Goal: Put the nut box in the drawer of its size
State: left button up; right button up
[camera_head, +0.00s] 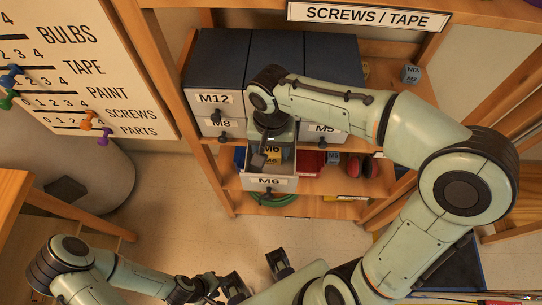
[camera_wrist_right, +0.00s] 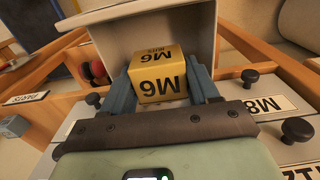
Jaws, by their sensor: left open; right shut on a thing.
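The yellow nut box (camera_wrist_right: 158,75) is marked M6 and also shows in the head view (camera_head: 271,153). My right gripper (camera_head: 266,157) is shut on it, with a finger on each side in the right wrist view (camera_wrist_right: 168,92). The M6 drawer (camera_head: 268,183) is pulled out of the cabinet. The box is at the drawer's opening; I cannot tell whether it touches the drawer floor. My left gripper (camera_head: 257,275) is open and empty, low in the head view and apart from the drawer.
Shut drawers marked M12 (camera_head: 213,98), M8 (camera_head: 221,124) and M5 (camera_head: 324,128) surround the open one. A blue M3 box (camera_head: 410,74) stands on the shelf at right. Red items (camera_head: 310,162) lie on the shelf beside the open drawer. The floor (camera_head: 175,190) at left is clear.

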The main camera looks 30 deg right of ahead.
aim_at(271, 157)
jog(key=shift+f, duration=2)
jog(key=shift+f+b, duration=0.2)
jog(key=shift+b, duration=0.2)
jog(key=o, duration=1.2)
jog(key=shift+o, duration=0.2)
jog(key=shift+r, duration=0.25)
notch_tip(271, 157, up, 12)
jog(key=shift+f+p, duration=0.1)
jog(key=shift+p, duration=1.05)
